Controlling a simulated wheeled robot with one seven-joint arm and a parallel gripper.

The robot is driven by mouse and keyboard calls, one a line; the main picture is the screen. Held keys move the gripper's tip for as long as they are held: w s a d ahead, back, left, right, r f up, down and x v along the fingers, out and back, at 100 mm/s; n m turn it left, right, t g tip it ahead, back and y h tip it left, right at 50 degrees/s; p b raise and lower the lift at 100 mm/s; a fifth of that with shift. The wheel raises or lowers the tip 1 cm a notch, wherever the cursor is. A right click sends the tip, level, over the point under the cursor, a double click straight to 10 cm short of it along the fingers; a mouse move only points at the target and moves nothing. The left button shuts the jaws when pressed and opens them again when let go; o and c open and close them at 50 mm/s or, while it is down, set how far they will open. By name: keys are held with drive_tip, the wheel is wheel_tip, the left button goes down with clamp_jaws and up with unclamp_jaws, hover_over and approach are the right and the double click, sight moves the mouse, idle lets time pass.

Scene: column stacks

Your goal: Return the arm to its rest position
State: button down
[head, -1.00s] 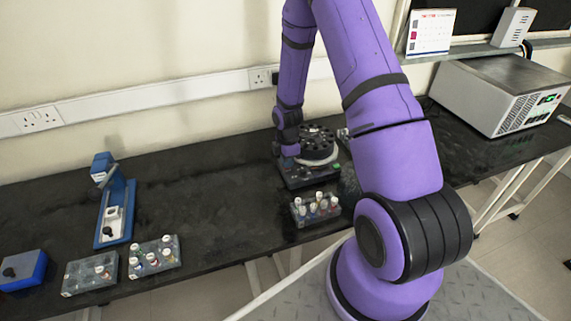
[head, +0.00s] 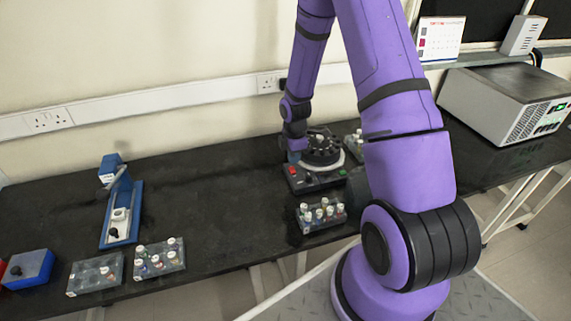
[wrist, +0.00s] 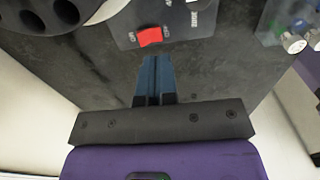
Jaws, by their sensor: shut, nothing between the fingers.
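My purple arm (head: 405,135) rises from its base at the lower right and bends over the bench, with its wrist end at the left side of the black rotor device. In the wrist view my gripper (wrist: 154,72) is shut and empty, its blue fingers together, pointing toward the device's front panel with the red switch (wrist: 150,36). In the head view the fingers are too small and hidden to make out. The rotor device (head: 318,176) stands on the black bench (head: 230,195).
A rack of vials (head: 320,215) stands in front of the device. Two more racks (head: 159,259) (head: 95,275), a blue stand (head: 120,212) and a blue box (head: 27,269) are at the left. A grey instrument (head: 507,97) is at the far right. The bench middle is clear.

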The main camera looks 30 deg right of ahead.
drive_tip(key=s+a+r+m+t, duration=0.1)
drive_tip(key=s+a+r+m, duration=0.1)
drive_tip(key=r, duration=0.7)
drive_tip(key=s+a+r+m+t+h, duration=0.1)
drive_tip(key=s+a+r+m, duration=0.15)
drive_tip(key=r, duration=0.65)
drive_tip(key=s+a+r+m, duration=0.1)
drive_tip(key=a+r+m, duration=0.1)
drive_tip(key=r, duration=0.7)
drive_tip(key=s+a+r+m+t, duration=0.1)
drive_tip(key=s+a+r+m, duration=0.1)
drive_tip(key=s+r, duration=0.2)
drive_tip(key=s+a+r+m+t, duration=0.1)
drive_tip(key=s+r, duration=0.4)
drive_tip(key=s, duration=0.5)
drive_tip(key=s+a+r+m+t+y, duration=0.1)
drive_tip(key=s+a+r+m, duration=0.2)
drive_tip(key=s, duration=0.4)
drive_tip(key=shift+a+r+m, duration=0.3)
drive_tip(key=shift+r+m, duration=0.5)
drive_tip(key=shift+m, duration=0.35)
